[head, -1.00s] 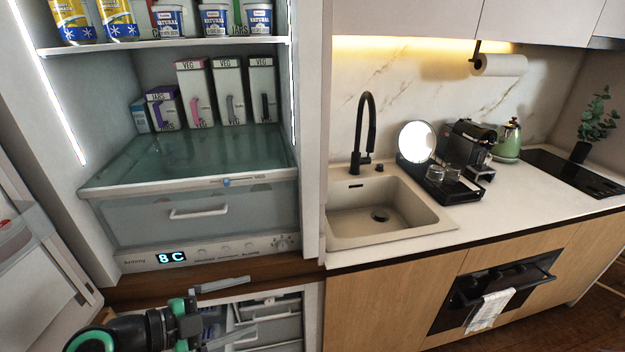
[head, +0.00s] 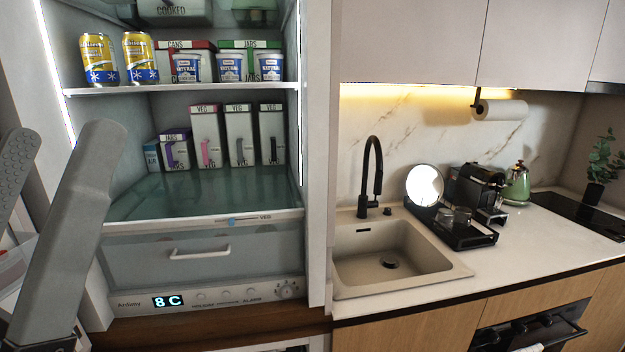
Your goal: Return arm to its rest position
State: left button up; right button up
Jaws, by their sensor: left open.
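My left gripper (head: 58,165) is large and close at the left edge of the head view. Its two grey fingers point up and stand apart with nothing between them. It is in front of the left side of the open fridge (head: 205,305), apart from the shelves, and hides part of the fridge's left wall and door. My right gripper does not show.
The fridge holds yellow cans (head: 140,58), white tubs (head: 228,67) and several VEG cartons (head: 238,135) above a closed drawer (head: 200,252). To the right are a sink (head: 400,270), a black tap (head: 371,175), a coffee machine (head: 478,187) and a green kettle (head: 517,185).

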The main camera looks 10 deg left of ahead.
pick_arm(q)
notch_tip(320, 180, up, 37)
jog(key=w+m+g+p, duration=0.1)
jog(key=w+m+p, duration=0.1)
jog(key=p, duration=3.6)
notch_tip(320, 180, down, 56)
jog(key=b, duration=5.6)
jog(key=shift+f+h, duration=0.15)
jog(key=shift+h, duration=0.15)
jog(key=shift+s+d, duration=0.1)
